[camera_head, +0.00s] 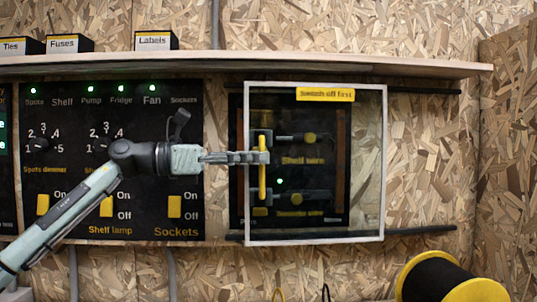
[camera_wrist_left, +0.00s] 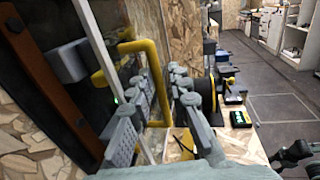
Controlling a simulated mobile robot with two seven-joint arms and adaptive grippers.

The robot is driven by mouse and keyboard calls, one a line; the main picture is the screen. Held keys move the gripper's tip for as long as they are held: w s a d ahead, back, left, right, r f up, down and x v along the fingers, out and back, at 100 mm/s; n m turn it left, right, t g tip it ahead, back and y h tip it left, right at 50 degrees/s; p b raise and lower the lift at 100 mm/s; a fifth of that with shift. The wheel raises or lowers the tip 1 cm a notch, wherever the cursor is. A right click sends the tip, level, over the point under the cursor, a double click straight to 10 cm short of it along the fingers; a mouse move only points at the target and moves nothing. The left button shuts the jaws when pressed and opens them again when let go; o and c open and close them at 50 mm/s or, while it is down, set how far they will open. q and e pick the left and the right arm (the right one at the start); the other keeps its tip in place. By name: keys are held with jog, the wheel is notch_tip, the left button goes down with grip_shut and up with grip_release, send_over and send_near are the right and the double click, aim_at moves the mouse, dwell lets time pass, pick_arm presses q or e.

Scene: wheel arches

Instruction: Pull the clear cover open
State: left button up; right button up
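The clear cover (camera_head: 366,160) is a see-through pane in a white frame, in front of a black switch panel (camera_head: 240,205) on the wall. A yellow upright handle (camera_head: 262,182) is on its left part. My left gripper (camera_head: 262,157) reaches in from the left at the handle's upper half. In the left wrist view the yellow handle (camera_wrist_left: 152,62) runs down between the two separated fingers of the gripper (camera_wrist_left: 163,112). The fingers look open around it, with a gap visible. A dark shape at the lower right of that view may be my right gripper; its fingers are unclear.
A wooden shelf (camera_head: 220,64) with label boxes is above. Dark rails run above and below the cover, and bare chipboard (camera_head: 425,160) lies to its right. Another black control panel (camera_head: 60,110) is to the left. A black and yellow reel (camera_head: 440,280) is at the lower right.

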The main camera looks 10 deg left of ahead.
pick_arm(q)
jog(key=shift+x, duration=1.65)
pick_arm(e)
jog(key=shift+f, duration=0.75)
pick_arm(q)
jog(key=shift+a, duration=0.1)
jog(key=shift+c, duration=0.5)
jog(key=shift+w, duration=0.1)
grip_shut()
jog(key=shift+f, duration=0.1)
